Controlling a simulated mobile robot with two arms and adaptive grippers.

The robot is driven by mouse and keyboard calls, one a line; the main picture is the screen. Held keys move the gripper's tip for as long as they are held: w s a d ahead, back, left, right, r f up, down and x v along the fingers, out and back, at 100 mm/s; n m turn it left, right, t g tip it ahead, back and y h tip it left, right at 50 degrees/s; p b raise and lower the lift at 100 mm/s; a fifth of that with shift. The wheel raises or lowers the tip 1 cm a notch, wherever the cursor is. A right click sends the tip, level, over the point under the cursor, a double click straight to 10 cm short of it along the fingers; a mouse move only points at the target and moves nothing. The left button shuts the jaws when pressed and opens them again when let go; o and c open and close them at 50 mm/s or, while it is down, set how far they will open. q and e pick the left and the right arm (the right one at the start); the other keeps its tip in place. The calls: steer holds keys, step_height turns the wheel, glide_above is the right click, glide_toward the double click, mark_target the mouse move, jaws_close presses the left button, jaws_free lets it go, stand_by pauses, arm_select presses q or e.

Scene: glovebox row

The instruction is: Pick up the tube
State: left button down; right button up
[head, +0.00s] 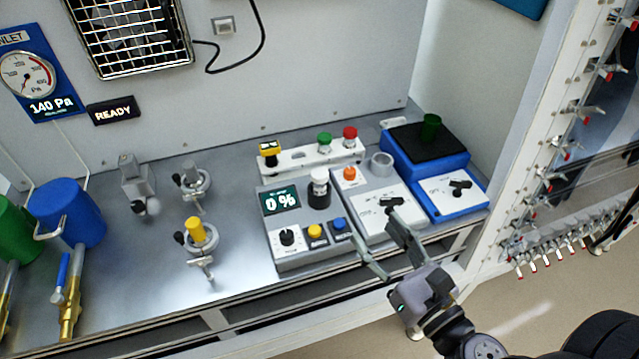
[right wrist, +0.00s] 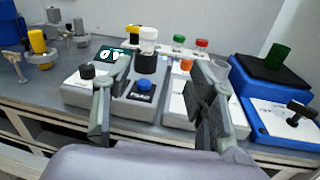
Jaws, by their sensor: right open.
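A tube with a white cap (head: 319,176) stands upright in a black holder (head: 318,197) on the grey box with the "0 %" display. Its white top (right wrist: 148,40) also shows in the right wrist view, between my fingers in the picture. Other capped tubes, green (head: 324,141), red (head: 349,134) and yellow (head: 269,150), stand in a white rack (head: 305,156) behind. Their lower parts are mostly hidden. My right gripper (head: 378,231) is open and empty, in front of and right of the box, apart from the tube. My left gripper is not in view.
Right of the grey box stand a white-topped device (head: 372,217) with an orange knob and a blue device (head: 420,170) with a dark green cup (head: 430,126). Clamp stands (head: 197,238) and a blue cylinder (head: 75,212) are at left.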

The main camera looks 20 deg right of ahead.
steer(key=a+n+y, duration=0.1)
steer(key=p, duration=0.6)
glide_toward(324, 181)
steer(key=shift+n, duration=0.3)
steer(key=x, duration=0.5)
steer(key=shift+w+d+r, duration=0.15)
steer(key=shift+w+r, duration=0.05)
steer(key=shift+w, duration=0.25)
steer(key=p+x, duration=0.2)
steer(key=x, duration=0.3)
steer(key=shift+w+a, duration=0.15)
steer(key=shift+a, duration=0.1)
steer(key=shift+w+f, duration=0.2)
steer(key=shift+w, duration=0.05)
steer(key=shift+s, duration=0.1)
steer(key=shift+c, duration=0.2)
steer(key=shift+c, duration=0.7)
steer(key=c, duration=0.9)
